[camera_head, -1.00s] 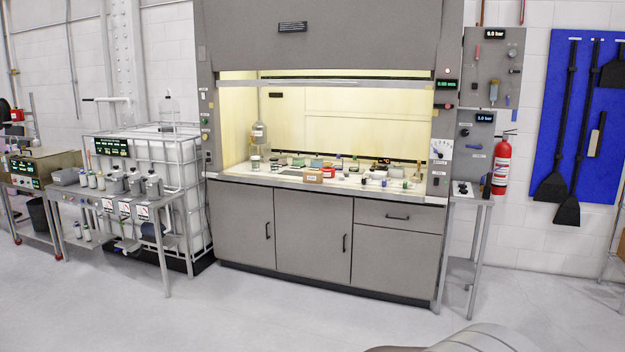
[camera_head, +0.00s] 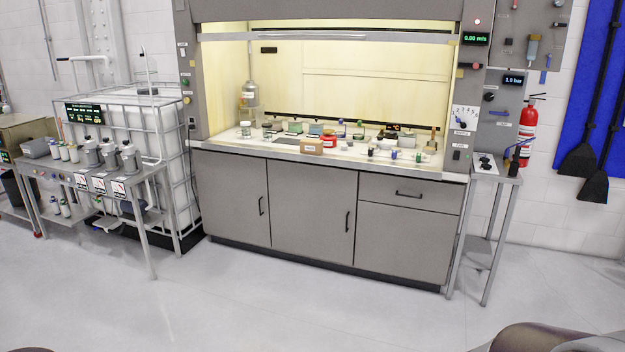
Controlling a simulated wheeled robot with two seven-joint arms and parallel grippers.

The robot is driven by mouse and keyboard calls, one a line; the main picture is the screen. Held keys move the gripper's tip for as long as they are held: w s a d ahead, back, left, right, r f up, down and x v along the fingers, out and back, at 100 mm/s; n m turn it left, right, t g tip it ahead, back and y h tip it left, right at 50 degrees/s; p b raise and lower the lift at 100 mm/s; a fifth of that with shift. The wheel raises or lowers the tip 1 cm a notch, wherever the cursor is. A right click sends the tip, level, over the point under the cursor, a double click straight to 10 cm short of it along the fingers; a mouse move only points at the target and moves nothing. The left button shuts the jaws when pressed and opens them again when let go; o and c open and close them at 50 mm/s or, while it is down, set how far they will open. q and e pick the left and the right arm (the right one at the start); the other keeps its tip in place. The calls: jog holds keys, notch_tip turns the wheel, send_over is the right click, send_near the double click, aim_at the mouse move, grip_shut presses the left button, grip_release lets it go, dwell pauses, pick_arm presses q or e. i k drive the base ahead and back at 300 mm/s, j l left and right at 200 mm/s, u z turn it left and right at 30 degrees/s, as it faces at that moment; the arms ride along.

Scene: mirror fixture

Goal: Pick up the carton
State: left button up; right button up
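The carton appears to be the small tan box (camera_head: 311,146) with a pale label. It sits upright near the front edge of the white fume hood worktop (camera_head: 270,142), left of a red container (camera_head: 329,140). It is small at this distance, and its label is not legible. Neither of my grippers is in view. A grey rounded part at the bottom right looks like my own arm.
The grey fume hood cabinet (camera_head: 312,216) stands below the worktop. Several bottles and small containers crowd around the carton. A steel bench (camera_head: 150,170) and caged white tank (camera_head: 160,125) stand left, a small side table (camera_head: 497,178) right. The floor (camera_head: 300,300) ahead is clear.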

aim_at(307, 146)
jog(key=i+z, duration=0.3)
jog(key=i, duration=2.25)
